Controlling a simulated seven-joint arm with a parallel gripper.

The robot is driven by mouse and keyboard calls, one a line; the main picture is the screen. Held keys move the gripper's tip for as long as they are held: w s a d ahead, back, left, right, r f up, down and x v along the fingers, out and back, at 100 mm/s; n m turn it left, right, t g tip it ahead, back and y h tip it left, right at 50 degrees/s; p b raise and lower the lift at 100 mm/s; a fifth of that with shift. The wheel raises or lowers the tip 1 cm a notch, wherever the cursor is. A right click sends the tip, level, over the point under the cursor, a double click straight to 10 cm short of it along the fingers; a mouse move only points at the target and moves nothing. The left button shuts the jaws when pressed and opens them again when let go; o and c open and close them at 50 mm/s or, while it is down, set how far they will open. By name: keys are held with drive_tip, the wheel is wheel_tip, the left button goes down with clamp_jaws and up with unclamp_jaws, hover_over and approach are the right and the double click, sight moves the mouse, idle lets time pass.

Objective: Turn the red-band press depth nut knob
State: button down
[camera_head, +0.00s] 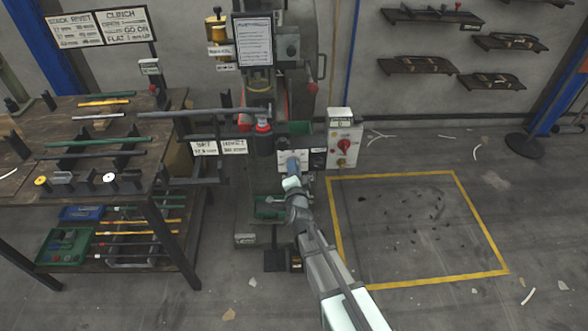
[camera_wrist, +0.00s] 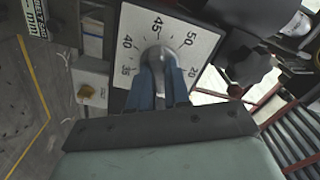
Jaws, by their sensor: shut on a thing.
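The red-band press (camera_head: 263,140) stands in the centre of the head view, with a red ring near its ram. Its depth nut knob (camera_wrist: 158,56) is a rounded silver-grey knob on a white square dial plate (camera_wrist: 183,30) in the wrist view. The dial reads 35, 40, 45, 50 and 20 around the knob. My gripper (camera_wrist: 160,68) has its two blue fingers shut on the knob, one on each side. In the head view my gripper (camera_head: 293,166) reaches the front of the press and hides the knob. No pointer mark on the knob is clear.
A control box (camera_head: 344,142) with a red switch is just right of the press. A workbench (camera_head: 60,180) with rods and tools stands at left. A long grey-green bar (camera_head: 200,112) reaches from the bench toward the press.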

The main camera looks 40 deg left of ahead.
drive_tip(key=shift+m, duration=1.1)
drive_tip(key=c, duration=1.1)
unclamp_jaws()
drive_tip(key=shift+d, duration=0.1)
drive_tip(key=v, duration=1.3)
drive_tip(key=shift+s+d, duration=0.2)
drive_tip(key=shift+s, duration=0.05)
